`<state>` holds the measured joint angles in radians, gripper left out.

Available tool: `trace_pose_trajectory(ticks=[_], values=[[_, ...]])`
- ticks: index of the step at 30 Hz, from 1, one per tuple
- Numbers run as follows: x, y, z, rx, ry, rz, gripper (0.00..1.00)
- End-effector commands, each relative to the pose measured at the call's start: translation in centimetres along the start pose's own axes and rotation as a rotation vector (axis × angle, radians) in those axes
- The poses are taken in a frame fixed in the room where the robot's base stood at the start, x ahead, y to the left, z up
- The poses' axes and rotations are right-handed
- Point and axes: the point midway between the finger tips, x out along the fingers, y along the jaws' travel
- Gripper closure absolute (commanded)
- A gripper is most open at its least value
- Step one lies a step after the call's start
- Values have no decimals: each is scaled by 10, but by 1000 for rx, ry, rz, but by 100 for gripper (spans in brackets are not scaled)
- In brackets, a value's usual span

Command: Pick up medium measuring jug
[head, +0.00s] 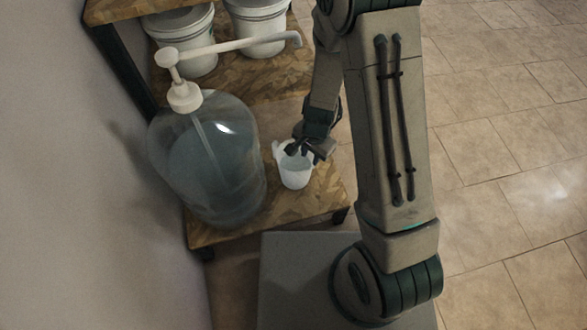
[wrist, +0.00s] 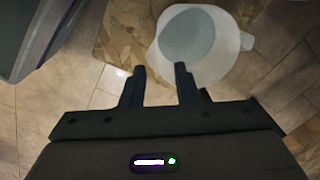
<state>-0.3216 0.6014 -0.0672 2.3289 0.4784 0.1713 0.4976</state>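A white measuring jug (head: 295,171) stands on the wooden shelf, right of a large clear bottle. In the wrist view the jug (wrist: 207,72) is seen from above, with a grey-blue inside and a small projection on its right side. My gripper (head: 297,149) is at the jug's rim in the head view. In the wrist view my gripper (wrist: 160,68) has two dark fingers apart, with a gap between them. The right fingertip is close to or over the jug's near-left edge. The left fingertip is outside the jug. I cannot tell whether either finger touches it.
The large clear bottle (head: 205,165) with a white pump (head: 182,88) stands close on the left. White tubs (head: 258,25) stand at the back of the wooden shelf (head: 318,198). A wall is at left. The tiled floor (head: 510,130) at right is clear.

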Motion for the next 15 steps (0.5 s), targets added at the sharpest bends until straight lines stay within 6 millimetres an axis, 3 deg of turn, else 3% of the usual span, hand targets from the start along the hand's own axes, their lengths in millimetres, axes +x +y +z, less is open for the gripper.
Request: trace_pose_trajectory(ticks=[1,3,15], values=[[16,1,0,2,-2,2,72],[27,1,0,2,-2,2,72],[53,2,-1,1,-1,0,72]])
